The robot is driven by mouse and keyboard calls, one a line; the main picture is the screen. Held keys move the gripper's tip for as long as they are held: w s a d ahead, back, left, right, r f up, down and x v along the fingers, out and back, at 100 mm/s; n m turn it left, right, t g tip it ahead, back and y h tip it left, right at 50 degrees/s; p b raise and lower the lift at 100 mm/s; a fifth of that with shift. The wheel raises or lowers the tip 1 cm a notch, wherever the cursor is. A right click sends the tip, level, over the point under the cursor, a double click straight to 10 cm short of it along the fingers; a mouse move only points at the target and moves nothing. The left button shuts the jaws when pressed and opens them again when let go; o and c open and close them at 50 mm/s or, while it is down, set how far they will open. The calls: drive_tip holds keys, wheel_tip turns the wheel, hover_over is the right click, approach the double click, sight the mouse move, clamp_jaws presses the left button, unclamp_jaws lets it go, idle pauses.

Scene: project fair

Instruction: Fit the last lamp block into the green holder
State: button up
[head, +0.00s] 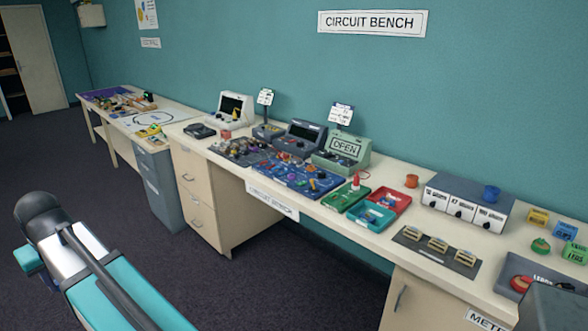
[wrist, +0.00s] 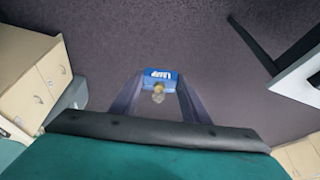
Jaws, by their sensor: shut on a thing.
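In the wrist view, my gripper (wrist: 161,84) is shut on a blue lamp block (wrist: 162,75) with white lettering. A small yellowish, bulb-like piece shows on its near side. The block is held above the dark carpet, clear of any bench. In the head view my arm is at the lower left, away from the bench, and the block is not visible. I cannot tell for certain which thing is the green holder. Green things on the bench include a tray (head: 346,197) and a lettered block (head: 575,254) at the right edge.
The long circuit bench (head: 375,240) runs along the wall. It carries a blue component board (head: 300,180), a red tray (head: 392,198), a white box with labels (head: 466,207) and a dark plate with three brassy pieces (head: 436,250). Open carpet (head: 285,285) lies in front.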

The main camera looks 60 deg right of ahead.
drive_tip(key=s+d+r+m+g+h+p, duration=0.1)
drive_tip(key=s+d+m+p, duration=0.15)
drive_tip(key=d, duration=1.15)
drive_tip(key=s+d+r+m+h+p, duration=0.15)
drive_tip(key=d+m, duration=0.25)
drive_tip(key=d, duration=1)
drive_tip(key=s+d+r+m+g+h+p, duration=0.1)
drive_tip(key=s+d+m+p, duration=0.2)
drive_tip(key=d, duration=1.1)
drive_tip(key=s+d+r+m+g+p, duration=0.1)
drive_tip(key=s+d+m+g+p, duration=0.2)
drive_tip(key=s+d, duration=2.9)
drive_tip(key=d+m+p, duration=0.1)
drive_tip(key=m+p, duration=0.3)
drive_tip(key=m, duration=0.3)
drive_tip(key=shift+s+d+r+m+g+h, duration=0.2)
drive_tip(key=shift+s+d+m+g+h, duration=0.05)
drive_tip(key=shift+s+m+g+h, duration=0.1)
drive_tip(key=shift+w+f, duration=0.1)
drive_tip(key=shift+f, duration=0.15)
drive_tip(key=shift+f+b, duration=1.7)
drive_tip(key=shift+f, duration=1.8)
drive_tip(key=shift+a+f, duration=0.1)
drive_tip(key=shift+f, duration=0.3)
